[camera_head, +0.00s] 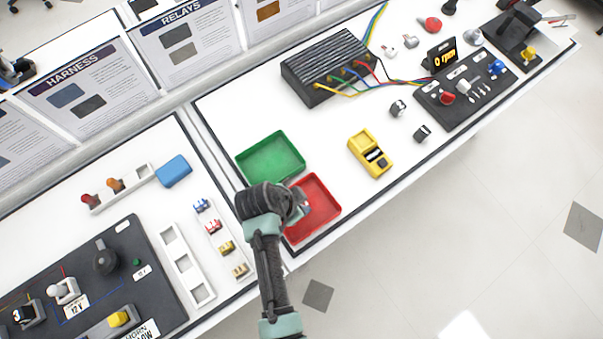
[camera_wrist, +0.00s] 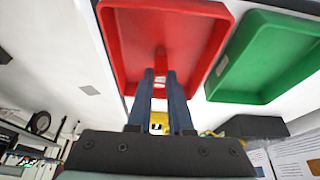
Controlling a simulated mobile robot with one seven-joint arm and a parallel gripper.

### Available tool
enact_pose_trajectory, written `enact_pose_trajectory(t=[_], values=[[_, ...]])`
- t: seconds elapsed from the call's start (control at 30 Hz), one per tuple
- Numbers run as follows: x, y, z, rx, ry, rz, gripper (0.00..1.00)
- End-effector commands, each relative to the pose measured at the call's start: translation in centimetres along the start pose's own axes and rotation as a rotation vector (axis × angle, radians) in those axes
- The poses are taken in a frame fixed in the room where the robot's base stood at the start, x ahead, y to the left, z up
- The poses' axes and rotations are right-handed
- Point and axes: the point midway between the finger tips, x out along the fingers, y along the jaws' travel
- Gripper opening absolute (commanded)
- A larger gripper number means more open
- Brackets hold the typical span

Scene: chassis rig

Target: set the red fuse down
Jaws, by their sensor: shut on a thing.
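My gripper (camera_head: 302,207) is over the red tray (camera_head: 325,222), near its left side, with my wrist hiding part of the tray. In the wrist view, my gripper (camera_wrist: 160,74) has its two dark fingers close together, shut on a small red piece, the red fuse (camera_wrist: 160,58). The fuse blends with the red tray (camera_wrist: 115,50) behind it, so its outline and its height above the tray floor are hard to tell. The head view does not clearly show the held fuse. Another red piece (camera_head: 213,226) sits in the white fuse strip.
The green tray (camera_head: 244,166) adjoins the red one, up and left. A yellow meter (camera_head: 370,153) lies to the right. A black finned box (camera_head: 325,68) with coloured wires stands behind. Blue, yellow and tan fuses sit in the strip at left. The bench's front edge runs close below the red tray.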

Motion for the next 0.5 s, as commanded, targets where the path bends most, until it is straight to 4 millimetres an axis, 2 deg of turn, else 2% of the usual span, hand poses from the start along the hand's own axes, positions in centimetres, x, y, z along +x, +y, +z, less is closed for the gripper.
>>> enact_pose_trajectory(t=[0.07,0.1,0.23,0.5], values=[[0.32,0.01,0.13,0.000,0.000,0.000,0.00],[0.23,0.00,0.10,0.000,0.000,0.000,0.24],[0.19,0.00,0.08,0.000,0.000,0.000,0.47],[0.16,0.01,0.07,0.000,0.000,0.000,0.49]])
